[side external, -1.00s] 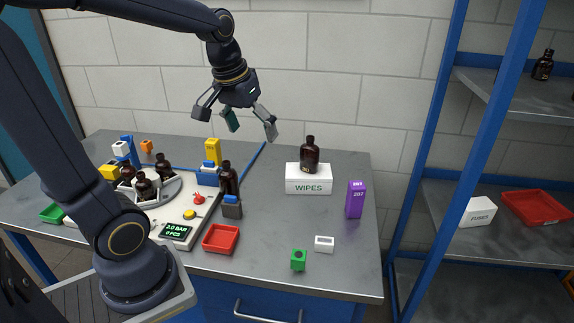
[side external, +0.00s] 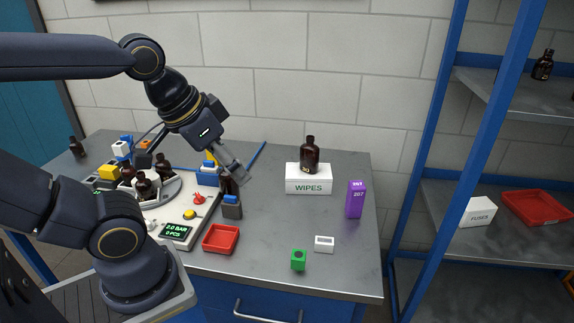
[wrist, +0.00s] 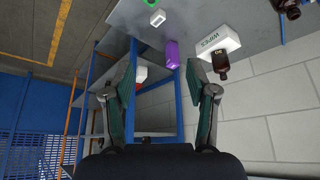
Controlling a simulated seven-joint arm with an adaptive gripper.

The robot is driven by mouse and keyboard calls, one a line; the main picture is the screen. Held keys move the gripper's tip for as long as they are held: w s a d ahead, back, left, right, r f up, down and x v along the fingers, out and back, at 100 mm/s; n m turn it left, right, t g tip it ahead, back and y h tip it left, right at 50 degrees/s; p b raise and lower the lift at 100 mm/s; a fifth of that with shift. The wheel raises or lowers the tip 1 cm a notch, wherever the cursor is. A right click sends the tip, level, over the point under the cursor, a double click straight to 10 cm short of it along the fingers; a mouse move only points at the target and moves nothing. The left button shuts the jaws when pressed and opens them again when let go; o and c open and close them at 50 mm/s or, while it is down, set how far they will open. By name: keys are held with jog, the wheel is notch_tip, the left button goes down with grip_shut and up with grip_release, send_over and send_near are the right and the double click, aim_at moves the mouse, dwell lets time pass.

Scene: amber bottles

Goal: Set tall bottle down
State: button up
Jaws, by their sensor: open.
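Several amber bottles show, and I cannot tell for sure which one is the tall bottle. One dark amber bottle (side external: 228,187) stands mid-table behind a grey block with a blue top, its upper part hidden by my gripper (side external: 234,173). Another amber bottle (side external: 309,156) stands upright on the white WIPES box (side external: 308,186); it also shows in the wrist view (wrist: 219,63). My gripper is tilted, low over the middle of the table. In the wrist view my gripper (wrist: 162,78) has its jaws wide apart with nothing between the pads.
Small bottles (side external: 144,186) stand on a round tray at left. A red tray (side external: 221,239), purple box (side external: 356,199), green block (side external: 298,260) and white block (side external: 324,244) lie toward the front and right. A blue-framed shelf (side external: 428,150) stands at right. The table between tray and WIPES box is fairly clear.

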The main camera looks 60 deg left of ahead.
aim_at(228, 181)
jog(key=a+f+m+g+y, duration=0.1)
jog(key=a+m+g+y, duration=0.1)
jog(key=a+g+y, duration=0.6)
jog(key=w+a+f+m+y, duration=0.45)
jog(key=w+a, duration=0.25)
jog(key=a, duration=0.2)
jog(key=w+f+m+t+y, duration=0.35)
jog(key=f+m+y, duration=0.25)
jog(key=f+m, duration=0.8)
jog(key=a+f, duration=0.1)
jog(key=a, duration=0.4)
jog(key=a+n, duration=0.1)
jog(key=a, duration=0.5)
jog(key=w+a+f+n+g, duration=0.1)
jog(key=a, duration=0.5)
jog(key=shift+w+f+n+h, duration=0.1)
jog(key=shift+f+n+h, duration=0.15)
jog(key=shift+f, duration=0.05)
jog(key=shift+c, duration=0.3)
